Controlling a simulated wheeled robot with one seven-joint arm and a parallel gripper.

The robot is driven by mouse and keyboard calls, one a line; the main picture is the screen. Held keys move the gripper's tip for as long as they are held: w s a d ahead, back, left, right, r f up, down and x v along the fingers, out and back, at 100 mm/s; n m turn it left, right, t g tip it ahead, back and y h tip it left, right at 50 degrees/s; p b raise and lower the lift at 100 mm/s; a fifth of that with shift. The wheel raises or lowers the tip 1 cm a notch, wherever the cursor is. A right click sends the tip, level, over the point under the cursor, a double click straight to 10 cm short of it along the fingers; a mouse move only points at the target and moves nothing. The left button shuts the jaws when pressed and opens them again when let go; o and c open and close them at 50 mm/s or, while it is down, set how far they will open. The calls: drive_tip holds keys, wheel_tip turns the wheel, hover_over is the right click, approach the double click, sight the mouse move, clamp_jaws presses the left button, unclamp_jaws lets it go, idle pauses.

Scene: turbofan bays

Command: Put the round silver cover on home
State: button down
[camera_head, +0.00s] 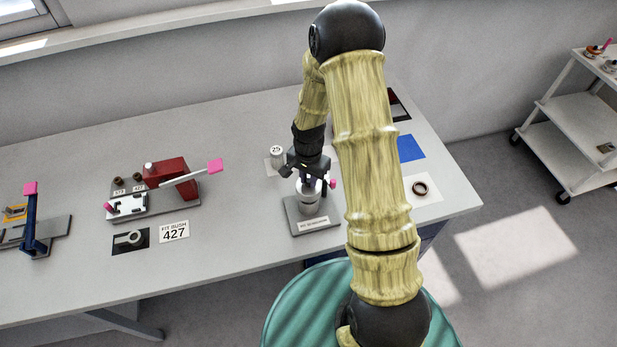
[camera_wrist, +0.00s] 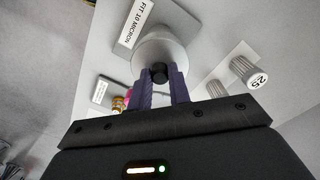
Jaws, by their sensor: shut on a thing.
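The round silver cover (camera_wrist: 158,46) shows in the wrist view as a pale disc with a dark knob (camera_wrist: 159,70). My gripper (camera_wrist: 159,77) is shut on this knob, one purple finger on each side. The base's label (camera_wrist: 143,22) reads "FIT 10 MICRON" in the wrist view.
A pink knob (camera_head: 333,184) is close right of the housing. A red clamp fixture (camera_head: 172,177) stands left, with clear table between.

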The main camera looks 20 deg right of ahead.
drive_tip(key=shift+f+b, duration=1.5)
drive_tip(key=shift+f, duration=0.3)
idle(0.9)
drive_tip(key=c, duration=0.8)
unclamp_jaws()
drive_tip(key=shift+r, duration=0.1)
drive_tip(key=shift+r+p, duration=2.45)
drive_tip(key=shift+r, duration=1)
